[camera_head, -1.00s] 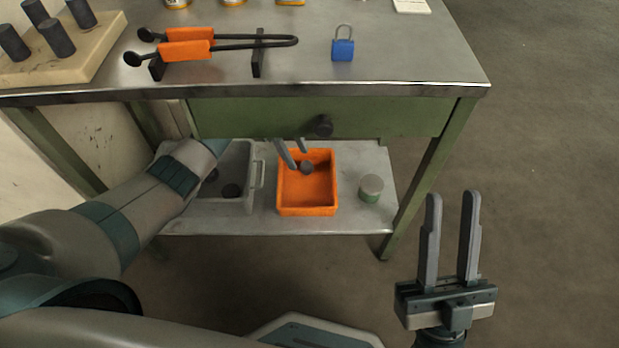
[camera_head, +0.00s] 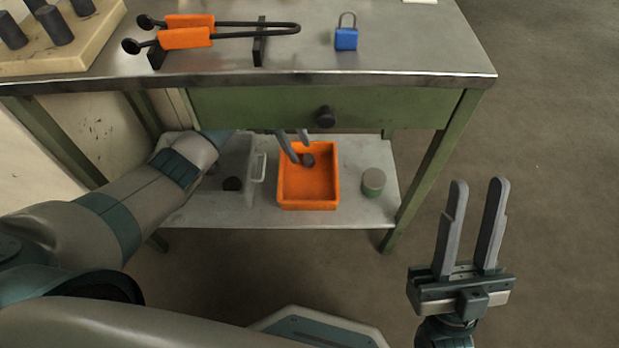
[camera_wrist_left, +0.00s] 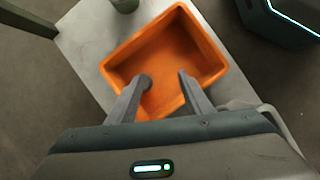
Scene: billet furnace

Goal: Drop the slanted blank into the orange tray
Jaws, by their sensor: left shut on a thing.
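The orange tray (camera_head: 308,204) stands on the lower shelf under the bench; it also shows in the left wrist view (camera_wrist_left: 212,45). My left gripper (camera_head: 301,151) reaches in under the drawer, its fingertips over the tray. It is shut on the dark blank (camera_head: 308,160), which is at the fingertips over the tray's back part. In the left wrist view the blank (camera_wrist_left: 146,82) shows as a small dark round end by the left fingertip. Its tilt and its height above the tray floor are hard to tell. My right gripper (camera_head: 477,222) is open and empty, right of the bench.
A grey bin (camera_head: 258,175) stands left of the tray, partly behind my left arm, with a dark piece (camera_head: 232,184) nearby. The drawer (camera_head: 260,108) hangs above. Tongs (camera_head: 240,31), a blue padlock (camera_head: 346,38) and upright blanks are on top.

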